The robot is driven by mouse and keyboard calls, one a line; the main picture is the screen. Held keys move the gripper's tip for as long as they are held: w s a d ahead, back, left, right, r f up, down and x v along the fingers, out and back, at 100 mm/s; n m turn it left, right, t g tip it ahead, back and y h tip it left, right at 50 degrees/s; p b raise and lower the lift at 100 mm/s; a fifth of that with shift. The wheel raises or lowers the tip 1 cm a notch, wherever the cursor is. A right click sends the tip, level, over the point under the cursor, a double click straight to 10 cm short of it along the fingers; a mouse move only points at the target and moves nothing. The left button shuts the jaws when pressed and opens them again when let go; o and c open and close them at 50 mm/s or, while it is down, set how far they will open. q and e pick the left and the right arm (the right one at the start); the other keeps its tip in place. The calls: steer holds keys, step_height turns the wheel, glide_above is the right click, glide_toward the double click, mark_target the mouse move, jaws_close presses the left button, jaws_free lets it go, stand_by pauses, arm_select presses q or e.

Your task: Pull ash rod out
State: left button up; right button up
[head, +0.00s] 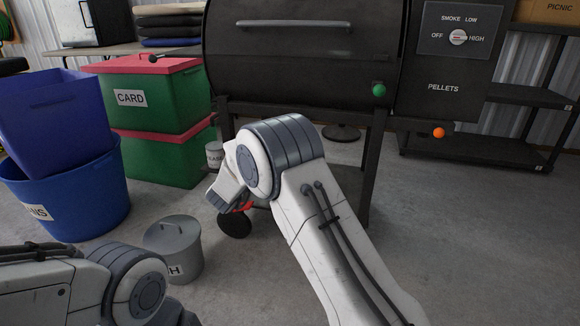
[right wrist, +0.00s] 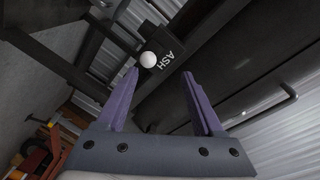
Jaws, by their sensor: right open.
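The ash rod's end shows as a white ball (right wrist: 149,60) in the right wrist view, right beside a dark block lettered ASH (right wrist: 168,58). In the head view I cannot make out this ball or label. My right gripper (right wrist: 162,74) has two purple fingers spread apart with nothing between them. The white ball lies beyond the fingertips, nearer the left finger, and appears clear of both. In the head view my right arm reaches in front of the smoker (head: 290,75) and its fingers are hidden. My left arm shows at lower left, with its gripper out of frame.
A grey lidded bin (head: 174,240), blue tub (head: 70,195) and green boxes (head: 160,100) stand left. A dark shelf (head: 485,148) stands right. Floor at lower right is clear.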

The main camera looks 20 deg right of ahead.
steer(key=shift+m+g+h, duration=0.3)
steer(key=shift+m+h, duration=0.3)
steer(key=shift+h, duration=0.1)
steer(key=b+x, duration=0.1)
steer(key=x, duration=0.2)
steer(key=f+b+x, duration=0.1)
steer(key=b+x, duration=0.1)
steer(key=x, duration=0.1)
steer(key=s+d+b+x, duration=0.1)
steer(key=b+x, duration=0.1)
steer(key=x, duration=0.2)
steer(key=shift+d+f, duration=0.1)
steer(key=shift+f, duration=0.3)
steer(key=shift+w+d+r, duration=0.15)
steer(key=shift+w+d, duration=0.2)
steer(key=shift+w, duration=0.05)
arm_select(q)
step_height(320, 180, down, 6)
arm_select(e)
jaws_close()
steer(key=shift+a, duration=0.1)
